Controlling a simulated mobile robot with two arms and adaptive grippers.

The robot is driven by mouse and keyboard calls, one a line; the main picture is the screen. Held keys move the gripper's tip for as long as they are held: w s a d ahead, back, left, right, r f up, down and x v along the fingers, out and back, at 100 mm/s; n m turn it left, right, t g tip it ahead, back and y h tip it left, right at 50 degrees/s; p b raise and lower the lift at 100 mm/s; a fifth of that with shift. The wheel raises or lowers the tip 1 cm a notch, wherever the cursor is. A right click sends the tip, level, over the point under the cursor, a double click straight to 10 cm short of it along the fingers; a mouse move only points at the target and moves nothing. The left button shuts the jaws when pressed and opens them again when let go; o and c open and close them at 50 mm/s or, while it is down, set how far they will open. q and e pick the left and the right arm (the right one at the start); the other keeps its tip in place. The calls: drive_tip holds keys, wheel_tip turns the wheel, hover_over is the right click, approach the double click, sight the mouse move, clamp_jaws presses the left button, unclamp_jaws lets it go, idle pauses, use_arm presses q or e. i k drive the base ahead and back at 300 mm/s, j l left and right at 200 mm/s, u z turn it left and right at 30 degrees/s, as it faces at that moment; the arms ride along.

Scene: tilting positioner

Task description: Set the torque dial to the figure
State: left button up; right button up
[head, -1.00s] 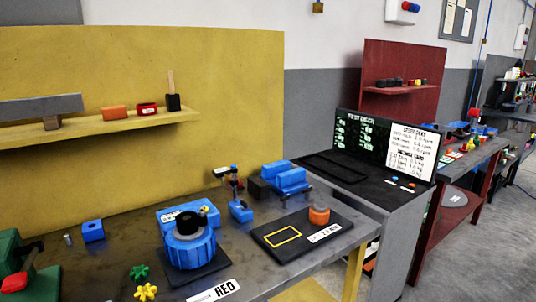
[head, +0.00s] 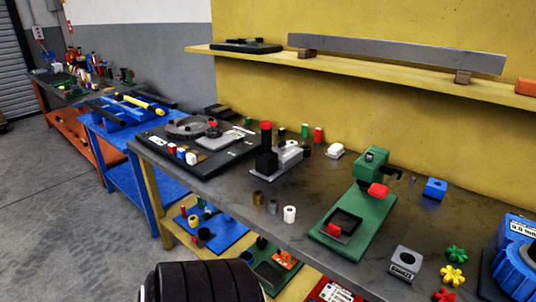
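A blue round ribbed device (head: 515,268) with a white printed label (head: 524,228) is cut off by the right edge of the head view. The label starts with a figure that looks like 9.0, but I cannot read it surely. This may be the torque dial; its knob and any scale are out of frame. A flat grey disc (head: 190,127) lies on a black board (head: 215,158) at the left end of the yellow bench. Neither of my grippers is in view. A black ribbed part of my own arm shows at the bottom.
On the yellow bench (head: 330,180) stand a green press-like fixture (head: 352,228), a grey block (head: 406,262), a blue block (head: 435,188) and small star knobs (head: 452,276). A blue table (head: 130,130) stands at left. The floor (head: 60,210) at left is clear.

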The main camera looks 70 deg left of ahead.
sight(280, 145)
drive_tip(key=u, duration=2.2)
drive_tip(key=i+j+z, duration=0.15)
drive_tip(key=z, duration=0.25)
drive_tip(key=i+j+z, duration=0.1)
drive_tip(key=z, duration=0.3)
drive_tip(key=j+z, duration=0.35)
